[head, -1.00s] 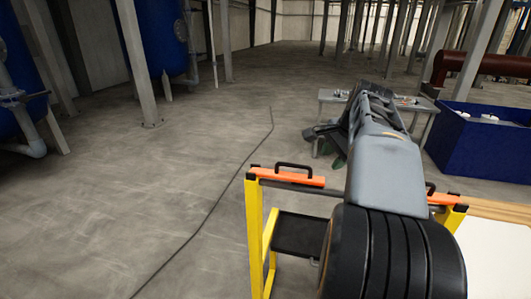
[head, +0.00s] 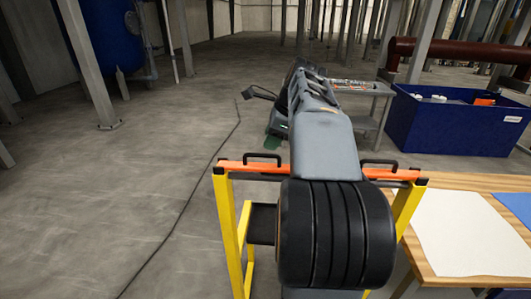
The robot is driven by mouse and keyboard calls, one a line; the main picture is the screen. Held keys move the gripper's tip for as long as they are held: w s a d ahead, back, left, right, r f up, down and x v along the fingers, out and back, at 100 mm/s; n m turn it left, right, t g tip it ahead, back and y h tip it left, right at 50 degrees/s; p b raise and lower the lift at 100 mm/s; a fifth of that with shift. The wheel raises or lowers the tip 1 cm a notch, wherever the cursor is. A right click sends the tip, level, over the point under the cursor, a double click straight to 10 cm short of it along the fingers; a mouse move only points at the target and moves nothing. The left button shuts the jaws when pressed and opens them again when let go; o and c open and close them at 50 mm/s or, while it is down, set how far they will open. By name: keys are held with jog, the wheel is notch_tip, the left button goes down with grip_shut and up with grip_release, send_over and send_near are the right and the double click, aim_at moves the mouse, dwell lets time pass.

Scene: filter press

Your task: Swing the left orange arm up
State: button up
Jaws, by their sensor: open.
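The left orange arm (head: 236,167) lies level across the top left of a yellow frame (head: 226,215). A black handle (head: 264,156) stands on top of it. Its right end runs behind my grey arm, so I cannot see where it stops. A right orange arm (head: 391,174) with a similar black handle (head: 379,162) lies level on the right side. My gripper (head: 268,118) is open and empty, beyond the frame and above the left orange arm in the picture. It is apart from the handle. My arm partly hides the gripper and the middle of the frame.
A wooden table (head: 440,181) with a white sheet (head: 462,235) and a blue sheet (head: 518,205) stands at the right. Behind are a grey table (head: 365,88) and a blue bin (head: 445,126). Grey posts and a blue tank (head: 108,35) stand at the back left.

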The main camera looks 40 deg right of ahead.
aim_at(265, 155)
jog(key=shift+x, duration=2.8)
jog(key=shift+d, duration=0.1)
grip_shut()
jog(key=shift+d, duration=0.1)
